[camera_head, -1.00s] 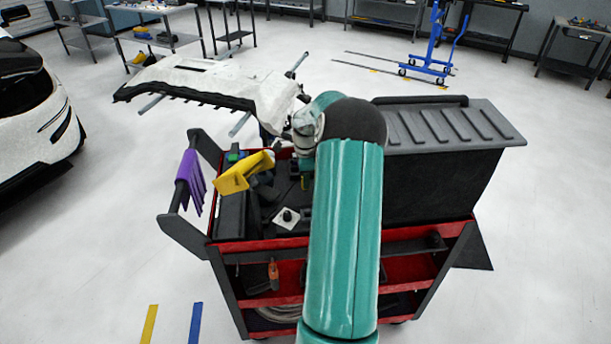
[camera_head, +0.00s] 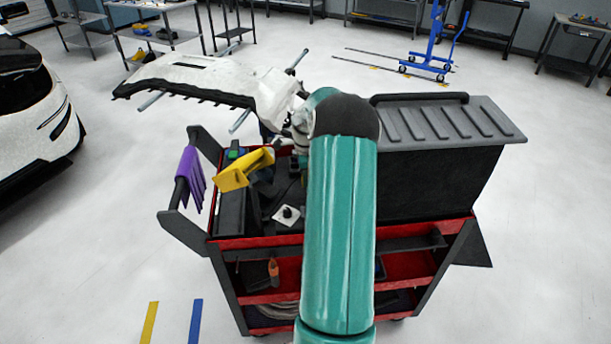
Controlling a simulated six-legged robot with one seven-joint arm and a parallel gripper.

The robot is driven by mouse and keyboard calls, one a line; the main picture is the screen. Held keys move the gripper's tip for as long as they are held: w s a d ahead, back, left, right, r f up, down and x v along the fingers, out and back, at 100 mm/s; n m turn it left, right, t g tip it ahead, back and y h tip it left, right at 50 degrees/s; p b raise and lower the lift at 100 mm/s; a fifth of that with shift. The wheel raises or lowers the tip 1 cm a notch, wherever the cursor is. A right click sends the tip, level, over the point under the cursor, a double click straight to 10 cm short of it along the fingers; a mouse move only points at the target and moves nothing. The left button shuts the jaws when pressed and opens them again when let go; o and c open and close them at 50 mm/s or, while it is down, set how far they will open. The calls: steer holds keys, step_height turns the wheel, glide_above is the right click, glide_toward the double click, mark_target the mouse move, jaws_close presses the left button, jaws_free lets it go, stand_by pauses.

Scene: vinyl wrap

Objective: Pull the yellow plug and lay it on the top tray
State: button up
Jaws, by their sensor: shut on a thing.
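My arm reaches up over the cart, and its wrist bends left beyond the dark elbow. My gripper (camera_head: 281,143) shows only in small part at the left of the wrist, above the back of the cart's top tray. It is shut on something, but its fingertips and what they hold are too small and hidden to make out. I cannot pick out the yellow plug for certain. The top tray (camera_head: 262,241) has a red rim and holds dark tools and a small white square piece (camera_head: 287,214). My arm hides its middle.
A yellow tool (camera_head: 243,169) lies tilted over the tray's left part. Purple cloths (camera_head: 190,177) hang on the cart's handle. A black box with a ribbed lid (camera_head: 440,125) fills the cart's right side. A white bumper (camera_head: 205,82) on a stand is behind.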

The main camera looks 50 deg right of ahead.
steer(key=shift+f, duration=0.6)
stand_by(0.3)
steer(key=o, duration=1)
step_height(320, 180, up, 14)
steer(key=shift+f, duration=0.1)
